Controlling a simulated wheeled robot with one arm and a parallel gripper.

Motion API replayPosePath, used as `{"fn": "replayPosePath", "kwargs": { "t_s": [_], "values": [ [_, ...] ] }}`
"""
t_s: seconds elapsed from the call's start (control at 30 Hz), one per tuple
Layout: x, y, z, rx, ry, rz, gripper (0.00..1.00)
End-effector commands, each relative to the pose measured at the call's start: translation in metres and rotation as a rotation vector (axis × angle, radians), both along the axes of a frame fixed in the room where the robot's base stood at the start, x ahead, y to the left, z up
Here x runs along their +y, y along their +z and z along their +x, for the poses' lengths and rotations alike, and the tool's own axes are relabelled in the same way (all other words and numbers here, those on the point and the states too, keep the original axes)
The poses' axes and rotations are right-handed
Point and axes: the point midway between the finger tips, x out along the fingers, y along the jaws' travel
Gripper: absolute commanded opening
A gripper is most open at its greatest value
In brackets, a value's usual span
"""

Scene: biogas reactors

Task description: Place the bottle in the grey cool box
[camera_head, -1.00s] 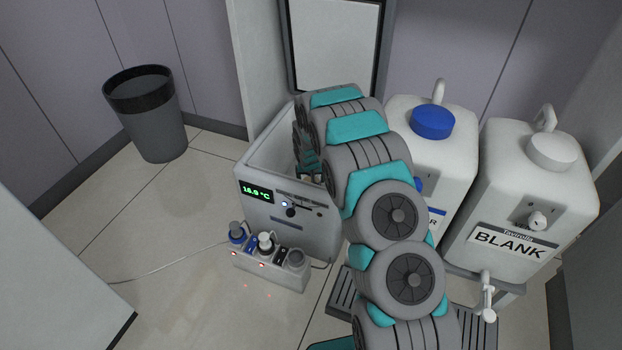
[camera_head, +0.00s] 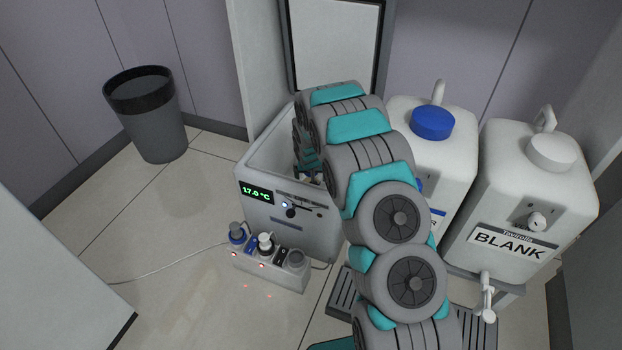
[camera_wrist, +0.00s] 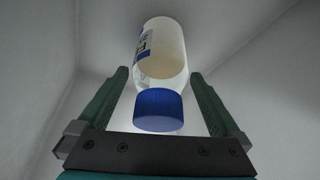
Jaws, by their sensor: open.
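The grey cool box (camera_head: 262,165) stands open on the floor in the head view, with a green display reading 17.0 °C. My arm reaches down into it, and its end is hidden there. In the wrist view, my gripper (camera_wrist: 160,95) is open, with one green finger on each side of the bottle. The bottle (camera_wrist: 163,50) has a blue cap towards me, a clear neck part, cream-coloured contents and a label. Pale walls surround it, like the inside of the box. The fingers look apart from the bottle, with gaps on both sides.
A power strip with several plugs (camera_head: 268,262) lies in front of the box. White canisters, one with a blue cap (camera_head: 433,122) and one marked BLANK (camera_head: 525,195), stand at the right. A dark bin (camera_head: 148,115) stands at the left; floor between is clear.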

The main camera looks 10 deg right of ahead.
Motion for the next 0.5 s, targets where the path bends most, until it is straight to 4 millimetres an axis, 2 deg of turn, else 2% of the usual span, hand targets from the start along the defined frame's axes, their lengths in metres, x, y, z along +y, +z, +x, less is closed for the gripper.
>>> {"fn": "replayPosePath", "kwargs": {
  "t_s": [0.5],
  "values": [
    [0.007,0.080,-0.031,-0.002,0.001,-0.001,1.00]
  ]
}}
